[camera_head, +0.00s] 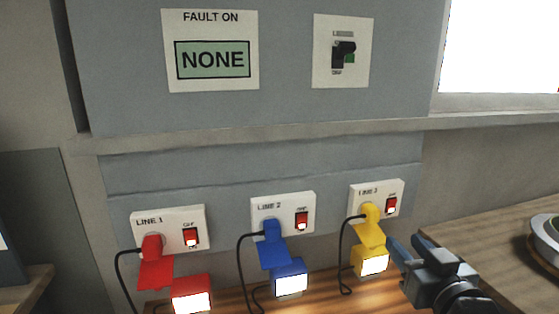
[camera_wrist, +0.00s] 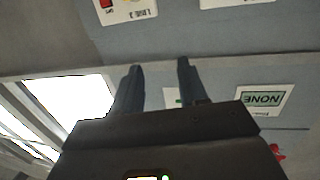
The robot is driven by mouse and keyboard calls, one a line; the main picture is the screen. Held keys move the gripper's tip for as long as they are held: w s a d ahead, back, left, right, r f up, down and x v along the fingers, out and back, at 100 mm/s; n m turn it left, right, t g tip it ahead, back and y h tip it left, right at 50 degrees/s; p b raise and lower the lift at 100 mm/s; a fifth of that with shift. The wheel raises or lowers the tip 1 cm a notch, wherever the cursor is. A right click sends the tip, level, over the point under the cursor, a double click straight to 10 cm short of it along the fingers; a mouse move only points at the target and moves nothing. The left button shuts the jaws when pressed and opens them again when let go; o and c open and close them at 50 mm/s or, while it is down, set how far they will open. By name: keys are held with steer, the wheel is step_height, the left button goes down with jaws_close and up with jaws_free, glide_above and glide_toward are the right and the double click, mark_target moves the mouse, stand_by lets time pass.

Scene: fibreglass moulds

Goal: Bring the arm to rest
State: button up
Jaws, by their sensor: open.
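My gripper (camera_head: 408,246) is open and empty at the lower right in the head view, just right of the yellow plug and yellow lamp box. In the wrist view my gripper's two fingers (camera_wrist: 158,72) point up, apart, with nothing between them. The wrist view looks tilted, with the panel upside down. The panel's fault display (camera_head: 212,60) reads NONE, and it also shows in the wrist view (camera_wrist: 262,99). A breaker switch (camera_head: 343,54) sits to its right.
Line 1 (camera_head: 148,219), Line 2 (camera_head: 268,205) and Line 3 (camera_head: 367,190) sockets hold red, blue and yellow plugs. Red (camera_head: 191,294), blue (camera_head: 290,277) and yellow (camera_head: 371,261) lamp boxes are lit below. A wooden table (camera_head: 500,236) at right bears a round object (camera_head: 547,238).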

steer(key=s+f+m+h, duration=0.1)
steer(key=s+f, duration=0.3)
steer(key=s, duration=0.4)
steer(key=s+a+f+g, duration=0.1)
steer(key=s+f, duration=0.3)
steer(key=s, duration=0.3)
steer(key=s+f+m+h, duration=0.1)
steer(key=s+f, duration=0.4)
steer(key=s, duration=0.3)
steer(key=s+r, duration=0.2)
steer(key=s, duration=0.8)
steer(key=s+r+g, duration=0.1)
steer(key=s+r, duration=0.1)
steer(key=s, duration=0.9)
steer(key=shift+s+a+r+n+g, duration=0.2)
steer(key=shift+n+g, duration=0.1)
steer(key=shift+n, duration=0.1)
